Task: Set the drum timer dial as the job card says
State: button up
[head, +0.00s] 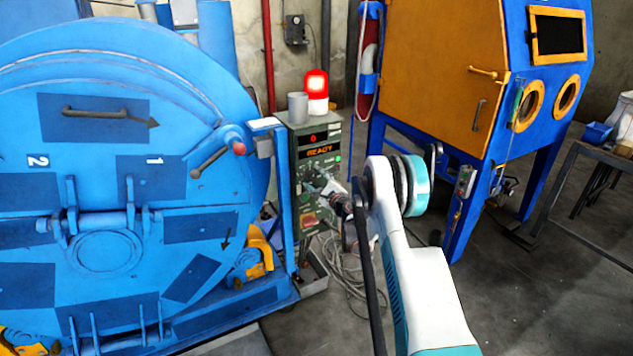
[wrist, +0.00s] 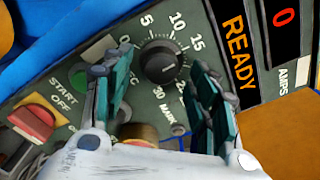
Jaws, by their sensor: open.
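The timer dial (wrist: 160,62) is a round black knob on a dark green panel, with 5, 10, 15 and 30 printed around it; another number is partly hidden by a finger. A small light mark shows on the knob, but its exact setting is hard to read. My gripper (wrist: 161,66) is open, with one teal finger on each side of the knob; I cannot tell whether they touch it. In the head view my gripper (head: 326,189) is at the front of the green control box (head: 333,140). I cannot make out a job card.
The orange READY display (wrist: 238,55) is at right. The blue drum blaster (head: 100,255) stands left of the box, a blue-orange cabinet (head: 432,75) right. Cables (head: 345,268) lie below.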

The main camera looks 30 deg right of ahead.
jog(key=s, duration=1.2)
jog(key=shift+d, duration=0.15)
jog(key=w+n, duration=0.4)
jog(key=n, duration=0.2)
jog(key=w+n, duration=0.5)
jog(key=n, duration=0.1)
jog(key=w+n, duration=0.5)
jog(key=n, duration=0.1)
jog(key=shift+a+r, duration=0.15)
jog(key=shift+a, duration=0.1)
jog(key=shift+c, duration=0.3)
jog(key=c, duration=1)
